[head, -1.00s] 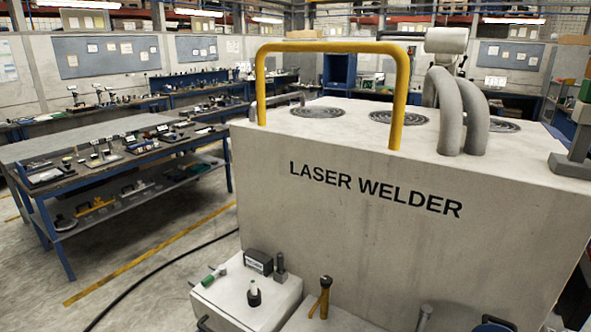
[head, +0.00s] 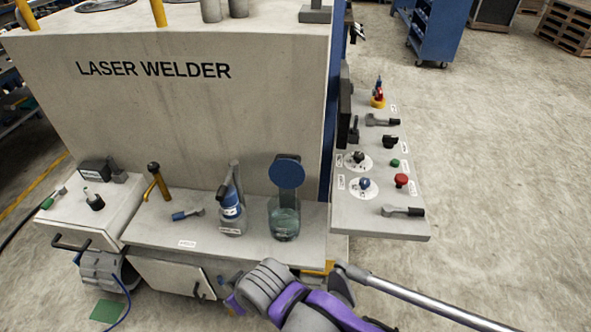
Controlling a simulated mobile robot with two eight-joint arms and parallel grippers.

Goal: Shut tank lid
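A clear tank (head: 285,220) with bluish-green liquid stands on the ledge in front of the laser welder. Its round blue lid (head: 287,173) is raised, standing up on edge above the tank's mouth. A purple and grey arm of mine, apparently the right one, reaches in at the bottom, in front of and below the tank. Its gripper end (head: 236,300) is near the ledge's front, apart from the lid; its fingers are too unclear to tell open from shut. My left gripper is not in view.
A bottle with a blue label (head: 231,212) stands just left of the tank. A blue-handled valve (head: 186,214) and a yellow lever (head: 157,181) are farther left. A control panel (head: 376,225) with knobs and levers projects at right. Open floor lies beyond it.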

